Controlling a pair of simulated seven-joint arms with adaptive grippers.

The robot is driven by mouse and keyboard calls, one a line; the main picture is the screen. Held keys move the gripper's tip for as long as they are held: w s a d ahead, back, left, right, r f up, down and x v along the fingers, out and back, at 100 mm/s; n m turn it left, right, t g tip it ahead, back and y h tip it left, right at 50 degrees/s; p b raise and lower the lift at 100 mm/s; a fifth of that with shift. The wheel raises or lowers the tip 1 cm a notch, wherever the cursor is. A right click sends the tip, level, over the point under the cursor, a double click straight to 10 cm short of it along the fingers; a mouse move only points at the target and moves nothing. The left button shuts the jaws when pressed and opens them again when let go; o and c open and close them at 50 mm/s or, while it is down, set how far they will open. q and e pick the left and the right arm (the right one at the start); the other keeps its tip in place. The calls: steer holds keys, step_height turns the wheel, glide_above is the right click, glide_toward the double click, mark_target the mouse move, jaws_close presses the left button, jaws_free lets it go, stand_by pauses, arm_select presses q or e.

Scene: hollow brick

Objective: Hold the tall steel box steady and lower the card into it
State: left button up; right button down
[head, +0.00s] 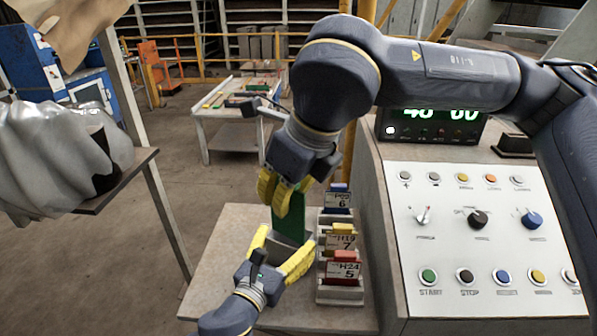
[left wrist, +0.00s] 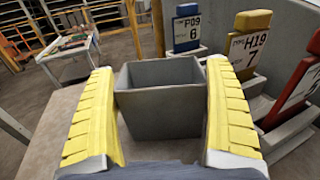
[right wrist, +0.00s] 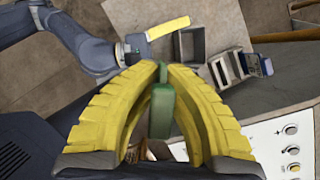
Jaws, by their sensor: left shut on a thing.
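The grey steel box (head: 291,238) stands on the table, open at the top. My left gripper (head: 281,252) has its yellow fingers around it, one on each side. The box also shows in the left wrist view (left wrist: 160,115), its opening visible and no card in it. My right gripper (head: 283,194) points down and is shut on the green card (head: 290,218). The card hangs upright and in the head view overlaps the space above the box. In the right wrist view the card (right wrist: 161,105) sits between the fingers, with the box (right wrist: 189,45) beyond, slightly right.
Right of the box is a row of holders with a blue card (head: 339,199), a yellow card (head: 342,241) and a red card (head: 343,268), all labelled. A control panel (head: 480,240) rises at the right. Bare tabletop (head: 222,262) lies left of the box.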

steer(key=w+f+n, duration=0.2)
steer(key=w+f, duration=0.4)
steer(key=w, duration=0.4)
steer(key=shift+w+g, duration=0.35)
steer(key=shift+g, duration=0.05)
steer(key=shift+f, duration=0.25)
steer(key=shift+f, duration=1.65)
steer(key=shift+f, duration=0.15)
steer(key=shift+f, duration=4.3)
